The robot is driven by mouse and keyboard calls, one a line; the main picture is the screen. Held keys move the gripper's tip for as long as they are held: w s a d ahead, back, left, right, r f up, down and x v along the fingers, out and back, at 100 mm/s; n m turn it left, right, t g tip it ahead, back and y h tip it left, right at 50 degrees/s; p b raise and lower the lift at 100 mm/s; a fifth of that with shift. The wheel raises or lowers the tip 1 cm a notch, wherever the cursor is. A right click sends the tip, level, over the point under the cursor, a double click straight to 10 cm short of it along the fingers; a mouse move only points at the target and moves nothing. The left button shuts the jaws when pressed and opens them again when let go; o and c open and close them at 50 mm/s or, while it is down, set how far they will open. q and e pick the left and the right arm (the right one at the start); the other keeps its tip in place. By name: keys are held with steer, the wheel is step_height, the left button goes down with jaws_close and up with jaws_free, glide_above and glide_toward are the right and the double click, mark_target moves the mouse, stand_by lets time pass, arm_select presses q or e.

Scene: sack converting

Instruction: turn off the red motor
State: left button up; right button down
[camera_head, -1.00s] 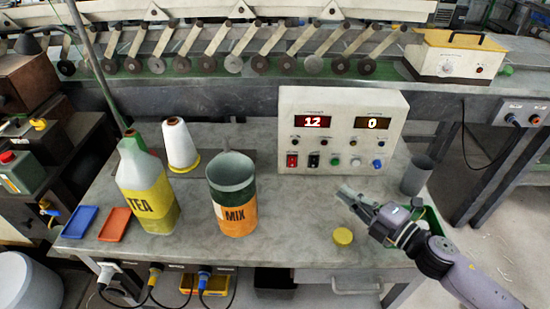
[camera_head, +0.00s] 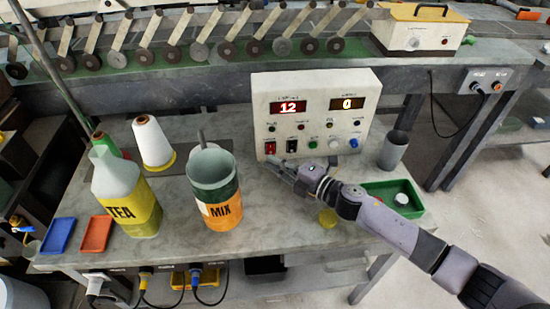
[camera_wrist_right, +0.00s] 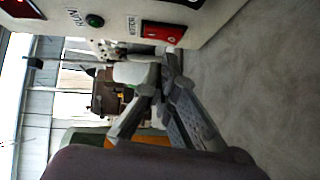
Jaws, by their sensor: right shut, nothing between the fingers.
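A white control box (camera_head: 315,115) stands at the back of the grey table, its displays reading 12 and 0. A red rocker switch (camera_head: 270,147) is at the lower left of its front, with a black switch (camera_head: 291,146) to its right. In the right wrist view the red switch (camera_wrist_right: 162,33) is beside a label that reads MOTOR. My right gripper (camera_head: 272,167) is shut and empty, its fingertips just in front of and below the red switch. Whether they touch the box is unclear; the wrist view shows the fingertips (camera_wrist_right: 170,58) close to the switch. My left gripper is out of view.
The MIX can (camera_head: 218,190), TEA bottle (camera_head: 125,195) and a white cone (camera_head: 152,143) stand to the left. A green tray (camera_head: 415,207), grey cup (camera_head: 393,150) and yellow lid (camera_head: 328,217) lie on the right side, near my right arm.

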steer(key=shift+w, duration=0.6)
steer(key=shift+w+f, duration=0.35)
steer(key=shift+f, duration=0.05)
steer(key=shift+w+f, duration=0.1)
steer(key=shift+f, duration=0.1)
steer(key=shift+d, duration=0.1)
steer(key=v, duration=1.2)
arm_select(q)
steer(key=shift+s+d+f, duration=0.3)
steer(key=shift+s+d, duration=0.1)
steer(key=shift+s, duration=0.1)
arm_select(e)
steer(key=shift+f, duration=0.1)
